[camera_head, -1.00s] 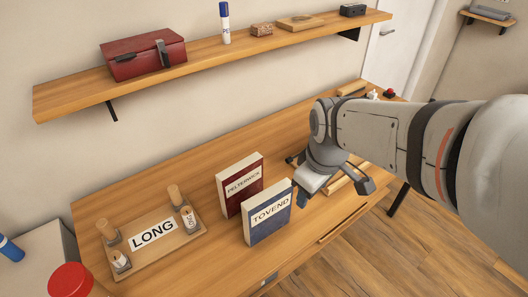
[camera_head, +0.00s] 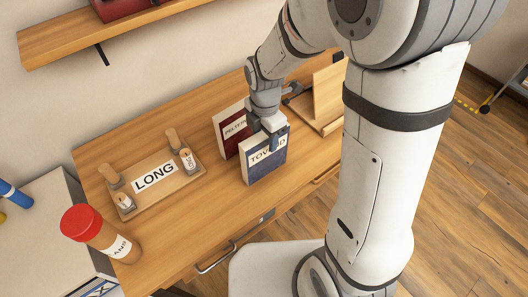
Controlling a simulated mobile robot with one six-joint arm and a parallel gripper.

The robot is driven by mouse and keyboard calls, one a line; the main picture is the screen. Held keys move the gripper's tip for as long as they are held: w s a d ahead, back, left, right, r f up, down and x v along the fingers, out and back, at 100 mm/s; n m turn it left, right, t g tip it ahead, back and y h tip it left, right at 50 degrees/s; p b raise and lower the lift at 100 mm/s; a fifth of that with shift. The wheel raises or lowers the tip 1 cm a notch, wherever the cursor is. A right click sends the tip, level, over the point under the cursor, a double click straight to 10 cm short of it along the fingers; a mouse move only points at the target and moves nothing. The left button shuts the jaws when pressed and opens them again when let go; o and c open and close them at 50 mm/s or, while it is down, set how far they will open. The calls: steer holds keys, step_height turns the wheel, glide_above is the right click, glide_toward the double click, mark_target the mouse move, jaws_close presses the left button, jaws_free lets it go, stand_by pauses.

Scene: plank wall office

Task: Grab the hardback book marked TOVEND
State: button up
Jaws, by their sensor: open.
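The blue hardback book (camera_head: 264,165) marked TOVEND stands upright near the front edge of the wooden desk, its white label facing me. My gripper (camera_head: 273,140) is at the top of this book, pointing down, and covers part of the label's letters. Its jaws are open; I cannot tell whether they straddle the book or touch it. A red book (camera_head: 228,132) with a partly hidden label stands just behind and to the left, close to the blue one.
A wooden tray (camera_head: 143,202) marked LONG holds several small upright items to the left. A red-lidded jar (camera_head: 104,234) stands at the desk's front left. A wooden stand (camera_head: 328,92) is to the right. A wall shelf (camera_head: 60,42) runs above.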

mark_target(265, 154)
steer(key=shift+f+p, duration=0.3)
steer(key=shift+f, duration=1.7)
jaws_close()
